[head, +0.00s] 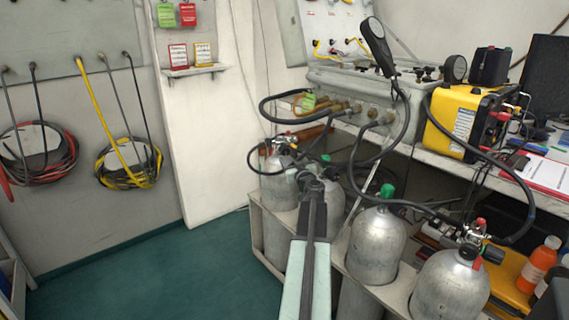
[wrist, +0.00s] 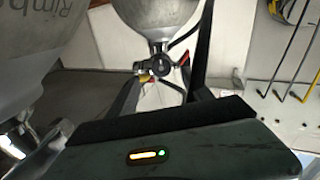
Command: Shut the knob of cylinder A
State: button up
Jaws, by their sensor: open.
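Several silver cylinders stand in a rack in the head view; I cannot read a letter A on any. The far-left cylinder (head: 279,190) has a valve (head: 281,147) with dark and red parts on top. My gripper (head: 312,172) reaches toward this cylinder group from the front, overlapping the cylinder behind it. In the wrist view the picture looks upside down. A cylinder (wrist: 155,16) hangs from the top, with its valve and round dark knob (wrist: 160,66) ahead of my open gripper (wrist: 160,88). The knob appears between the fingers; contact cannot be told.
A green-capped cylinder (head: 376,248) and a front-right cylinder (head: 450,288) stand right of my arm. Black hoses (head: 402,120) loop from the panel (head: 350,90) to the valves. A yellow case (head: 462,122) sits on the bench. The green floor (head: 150,275) at left is clear.

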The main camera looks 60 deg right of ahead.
aim_at(286, 152)
jog(key=x, duration=0.8)
jog(key=shift+w+a+r, duration=0.1)
grip_shut()
